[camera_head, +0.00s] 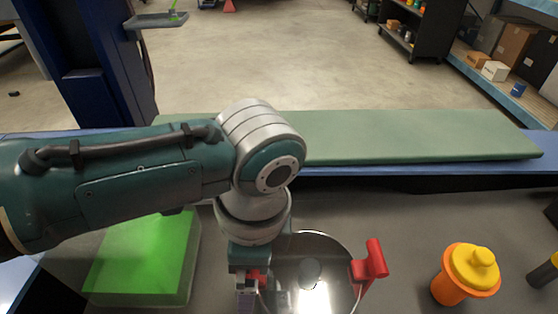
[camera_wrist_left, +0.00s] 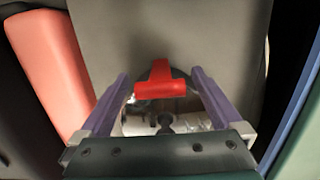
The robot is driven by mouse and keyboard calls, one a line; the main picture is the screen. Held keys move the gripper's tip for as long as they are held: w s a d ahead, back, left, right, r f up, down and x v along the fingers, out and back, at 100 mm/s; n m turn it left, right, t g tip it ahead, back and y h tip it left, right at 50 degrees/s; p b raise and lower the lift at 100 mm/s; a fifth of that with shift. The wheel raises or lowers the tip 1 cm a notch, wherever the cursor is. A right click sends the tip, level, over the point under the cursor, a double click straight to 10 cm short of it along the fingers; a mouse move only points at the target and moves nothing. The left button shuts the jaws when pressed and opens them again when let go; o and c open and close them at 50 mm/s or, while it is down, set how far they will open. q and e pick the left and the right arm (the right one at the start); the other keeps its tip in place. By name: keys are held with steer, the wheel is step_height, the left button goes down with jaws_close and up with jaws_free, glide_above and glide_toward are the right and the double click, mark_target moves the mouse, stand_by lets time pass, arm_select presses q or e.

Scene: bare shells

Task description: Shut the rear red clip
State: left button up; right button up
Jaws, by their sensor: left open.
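A round, shiny metal lid or vessel (camera_head: 312,262) stands on the grey worktop. A red clip (camera_head: 372,264) sticks up at its right edge. Another red clip (camera_head: 250,274) shows partly at its left edge, behind my left gripper (camera_head: 247,296). My left gripper points down there. In the left wrist view a T-shaped red clip (camera_wrist_left: 160,86) sits between the spread purple fingers of the left gripper (camera_wrist_left: 160,76), with a gap on both sides. I cannot tell which clip is the rear one. My right gripper is out of view.
A translucent green box (camera_head: 145,255) stands left of the vessel, below my left arm. An orange jar with a yellow lid (camera_head: 474,268) stands at right. A green mat (camera_head: 410,135) lies beyond the worktop. A large reddish shape (camera_wrist_left: 48,65) fills the wrist view's left side.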

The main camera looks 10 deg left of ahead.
arm_select(q)
step_height(320, 180, up, 10)
steer(key=d+p, duration=0.1)
steer(key=p, duration=0.1)
steer(key=shift+w, duration=0.2)
steer(key=shift+d+f, duration=0.1)
